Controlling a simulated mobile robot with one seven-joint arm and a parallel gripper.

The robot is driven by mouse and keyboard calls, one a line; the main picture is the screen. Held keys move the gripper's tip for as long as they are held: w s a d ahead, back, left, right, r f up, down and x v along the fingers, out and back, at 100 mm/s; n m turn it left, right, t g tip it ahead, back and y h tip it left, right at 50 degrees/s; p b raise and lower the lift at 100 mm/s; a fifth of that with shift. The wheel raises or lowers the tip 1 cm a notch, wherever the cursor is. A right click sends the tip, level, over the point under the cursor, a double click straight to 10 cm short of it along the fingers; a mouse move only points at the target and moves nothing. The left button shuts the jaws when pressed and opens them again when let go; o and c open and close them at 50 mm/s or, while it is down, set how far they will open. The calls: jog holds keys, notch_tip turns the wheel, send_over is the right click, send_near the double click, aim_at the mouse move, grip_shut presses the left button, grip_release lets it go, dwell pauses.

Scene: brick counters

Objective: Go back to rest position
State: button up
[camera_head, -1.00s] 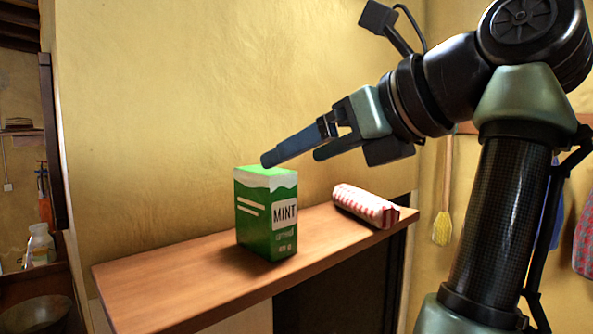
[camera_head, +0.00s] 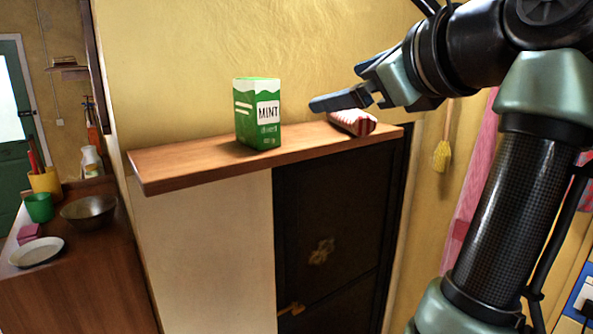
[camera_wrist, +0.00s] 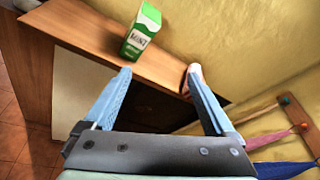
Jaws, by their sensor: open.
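My gripper (camera_head: 340,101) is open and empty, in the air in front of the wooden shelf, with its fingers pointing left in the head view. In the wrist view my gripper (camera_wrist: 157,82) shows two blue fingers spread wide with nothing between them. A green and white mint box (camera_head: 258,115) stands upright on the shelf, apart from the fingers; it also shows in the wrist view (camera_wrist: 141,33). A red and white checked bundle (camera_head: 352,122) lies on the shelf, partly hidden behind my gripper in the head view.
The wooden shelf (camera_head: 180,168) runs along the yellow wall above a dark door (camera_head: 330,230). At left, a counter holds a metal bowl (camera_head: 90,210), a green cup (camera_head: 39,207) and a white plate (camera_head: 36,251). A yellow brush (camera_head: 442,156) hangs at right.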

jog(key=s+a+f+n+t+h+b, duration=0.2)
jog(key=s+n+t, duration=0.4)
jog(key=s+n, duration=0.3)
jog(key=s+a+f+n+t+h+b, duration=0.2)
jog(key=s+a+n+t+h+b, duration=0.2)
jog(key=s+n, duration=0.5)
jog(key=n+t+b, duration=0.2)
jog(key=n+t, duration=0.1)
jog(key=n, duration=0.3)
jog(key=shift+n+t+b, duration=0.3)
jog(key=shift+n, duration=0.1)
